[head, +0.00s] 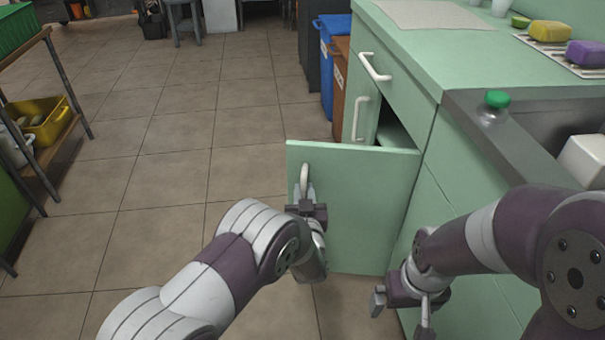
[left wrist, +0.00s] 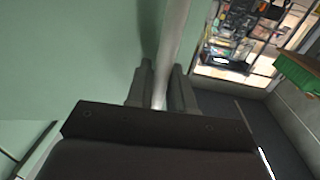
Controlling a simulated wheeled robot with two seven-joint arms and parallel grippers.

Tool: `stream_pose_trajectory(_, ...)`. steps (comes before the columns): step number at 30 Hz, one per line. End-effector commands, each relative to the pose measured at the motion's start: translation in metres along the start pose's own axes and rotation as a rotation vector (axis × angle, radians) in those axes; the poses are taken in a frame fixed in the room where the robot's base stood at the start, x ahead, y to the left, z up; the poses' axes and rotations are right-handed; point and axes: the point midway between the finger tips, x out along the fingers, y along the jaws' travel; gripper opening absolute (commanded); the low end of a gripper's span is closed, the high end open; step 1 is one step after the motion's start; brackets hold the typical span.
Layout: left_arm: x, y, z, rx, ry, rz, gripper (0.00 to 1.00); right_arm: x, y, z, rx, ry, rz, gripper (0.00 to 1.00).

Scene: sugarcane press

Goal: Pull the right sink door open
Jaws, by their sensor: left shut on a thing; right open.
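A pale green cabinet door (head: 365,205) stands swung well out from the cabinet front in the head view, its free edge toward the left. Its white bar handle (head: 304,176) is near that free edge. My left gripper (head: 307,196) is shut on the handle. In the left wrist view the handle (left wrist: 172,45) runs between the two fingers, beside the door's green face (left wrist: 70,60). Behind the door, part of the dark cabinet opening (head: 395,125) shows; the door hides the rest. My right gripper (head: 402,304) is open and empty, low beside the cabinet front, right of the door.
Another cabinet door with a white handle (head: 360,118) and a drawer handle (head: 375,67) lie beyond the open door. A sink (head: 555,120) and a bottle with a green cap (head: 493,105) are at the right. Blue (head: 330,60) and brown bins stand farther back. Tiled floor (head: 170,165) left of the door is clear.

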Motion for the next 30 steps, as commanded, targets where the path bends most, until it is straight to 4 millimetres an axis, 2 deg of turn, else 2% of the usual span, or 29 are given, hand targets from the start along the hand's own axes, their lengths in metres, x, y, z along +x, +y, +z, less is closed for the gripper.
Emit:
stream_pose_trajectory(1,-0.006,0.000,-0.004,0.002,0.000,0.002,0.00,-0.006,0.000,-0.001,0.000,0.000,0.000,1.00)
stream_pose_trajectory(9,-0.023,0.001,-0.001,0.001,0.001,0.003,0.00,-0.014,0.000,-0.002,0.000,0.000,0.000,1.00)
stream_pose_trajectory(23,-0.026,0.001,0.000,-0.001,0.001,0.004,0.00,-0.014,0.000,-0.002,0.000,0.000,0.000,1.00)
stream_pose_trajectory(24,-0.026,0.001,0.000,-0.001,0.001,0.004,0.28,-0.014,0.000,-0.002,0.000,0.000,0.000,1.00)
stream_pose_trajectory(25,-0.026,0.001,0.000,-0.001,0.001,0.004,0.38,-0.014,0.000,-0.002,0.000,0.000,0.000,1.00)
stream_pose_trajectory(30,-0.026,0.001,0.000,-0.001,0.001,0.004,0.38,-0.014,0.000,-0.002,0.000,0.000,0.000,1.00)
